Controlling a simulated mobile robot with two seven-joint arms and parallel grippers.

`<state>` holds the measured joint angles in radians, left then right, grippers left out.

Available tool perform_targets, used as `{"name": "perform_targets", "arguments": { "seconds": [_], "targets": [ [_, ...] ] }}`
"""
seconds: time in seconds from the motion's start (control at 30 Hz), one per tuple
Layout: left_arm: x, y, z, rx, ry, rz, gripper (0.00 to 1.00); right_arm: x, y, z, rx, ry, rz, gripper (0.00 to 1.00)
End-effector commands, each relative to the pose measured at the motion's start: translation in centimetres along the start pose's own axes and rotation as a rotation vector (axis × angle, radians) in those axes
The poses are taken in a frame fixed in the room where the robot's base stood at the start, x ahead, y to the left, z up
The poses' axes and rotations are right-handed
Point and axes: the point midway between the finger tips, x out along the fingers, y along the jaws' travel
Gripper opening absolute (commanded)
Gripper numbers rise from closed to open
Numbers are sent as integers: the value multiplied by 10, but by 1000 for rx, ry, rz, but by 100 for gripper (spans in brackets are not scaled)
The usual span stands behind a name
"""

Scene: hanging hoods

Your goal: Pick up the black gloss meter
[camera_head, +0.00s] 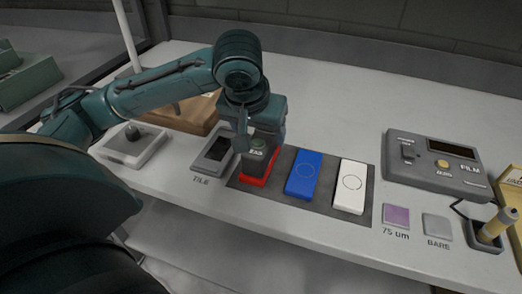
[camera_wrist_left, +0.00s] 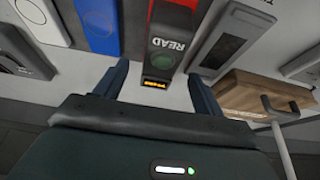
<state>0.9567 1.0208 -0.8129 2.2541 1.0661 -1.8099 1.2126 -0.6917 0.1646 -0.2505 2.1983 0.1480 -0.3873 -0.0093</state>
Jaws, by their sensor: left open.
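The black gloss meter (camera_head: 259,145) stands on a red card (camera_head: 260,181) at the left end of a dark mat (camera_head: 330,201). It has a green button marked READ. In the left wrist view, the meter (camera_wrist_left: 169,52) shows its green button and a small lit orange display. My left gripper (camera_head: 258,132) is above and around the meter's upper part in the head view, which hides some of it. In the left wrist view, its fingers (camera_wrist_left: 158,82) are spread, with the meter's display end between and beyond them. I cannot tell whether they touch it. My right gripper is not in view.
A blue card (camera_head: 302,174) and a white card (camera_head: 350,186) lie right of the meter. A TILE holder (camera_head: 212,154) is close on its left. A wooden box (camera_head: 186,118) and white tray (camera_head: 129,151) stand further left, a FILM gauge (camera_head: 440,163) right. The bench behind is clear.

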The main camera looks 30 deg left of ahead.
Motion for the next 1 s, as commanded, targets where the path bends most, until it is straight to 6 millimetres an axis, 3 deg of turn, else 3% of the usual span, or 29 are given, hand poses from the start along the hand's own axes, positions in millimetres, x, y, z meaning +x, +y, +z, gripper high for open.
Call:
{"name": "perform_targets", "arguments": {
  "seconds": [0.03, 0.2, 0.5, 1.0],
  "targets": [
    [12, -1, 2, -2, -4, -2, 69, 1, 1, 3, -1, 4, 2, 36],
    [33, 0, 2, -1, -3, -1, 69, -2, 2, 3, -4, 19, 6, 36],
    [37, 0, 1, -1, -1, -1, 69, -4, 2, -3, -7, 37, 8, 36],
    [36, 0, 1, -1, -1, 0, 28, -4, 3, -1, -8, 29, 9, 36]
  ]
}}
